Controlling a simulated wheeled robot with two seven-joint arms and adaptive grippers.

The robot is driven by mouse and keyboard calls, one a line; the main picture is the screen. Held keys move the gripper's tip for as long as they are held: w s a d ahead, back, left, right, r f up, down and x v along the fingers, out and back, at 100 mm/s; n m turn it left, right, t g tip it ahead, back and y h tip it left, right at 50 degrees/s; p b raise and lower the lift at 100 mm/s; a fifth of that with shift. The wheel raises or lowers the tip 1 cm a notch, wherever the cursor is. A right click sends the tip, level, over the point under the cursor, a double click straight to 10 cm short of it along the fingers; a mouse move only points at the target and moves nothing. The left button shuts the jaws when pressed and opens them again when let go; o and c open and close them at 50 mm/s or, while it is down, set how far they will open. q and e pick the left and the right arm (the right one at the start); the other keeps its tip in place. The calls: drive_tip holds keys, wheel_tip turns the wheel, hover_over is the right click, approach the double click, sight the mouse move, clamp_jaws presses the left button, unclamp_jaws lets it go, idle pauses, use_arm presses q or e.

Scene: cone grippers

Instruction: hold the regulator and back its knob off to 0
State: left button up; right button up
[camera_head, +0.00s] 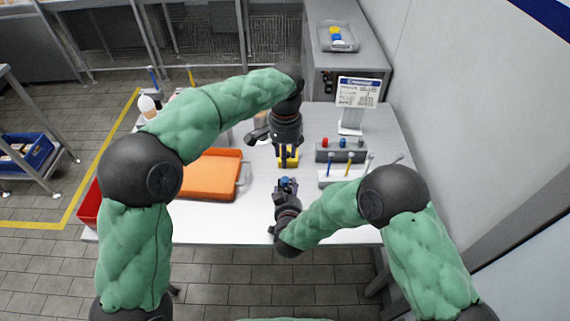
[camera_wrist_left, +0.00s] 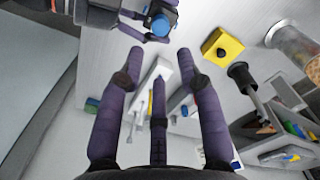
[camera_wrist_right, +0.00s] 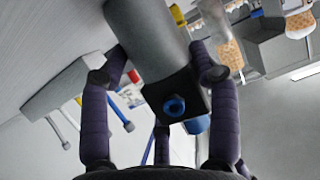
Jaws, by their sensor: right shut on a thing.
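The regulator is a dark block (camera_wrist_right: 180,92) with a blue ring on its face and a grey cylinder beside it in the right wrist view. Its blue knob (camera_wrist_left: 160,23) faces the left wrist camera; any scale or mark on it is too small to read. My right gripper (camera_head: 287,187) is shut around the regulator, over the table's front half. My left gripper (camera_head: 287,160) is higher and farther back, pointing down. In the left wrist view its purple fingers (camera_wrist_left: 161,68) are spread, with nothing between them. The knob lies beyond its fingertips, apart from them.
A yellow block (camera_wrist_left: 223,47) with a dark round spot sits near my left gripper. An orange tray (camera_head: 208,174) lies left on the white table. A grey box (camera_head: 340,154) with coloured knobs, a white rack with rods and a sign (camera_head: 358,92) stand right. The front table strip is clear.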

sight(285, 178)
use_arm(q)
drive_tip(key=shift+r, duration=0.75)
wheel_tip(285, 178, down, 12)
drive_tip(key=n, duration=0.8)
drive_tip(key=shift+f, duration=0.15)
clamp_jaws()
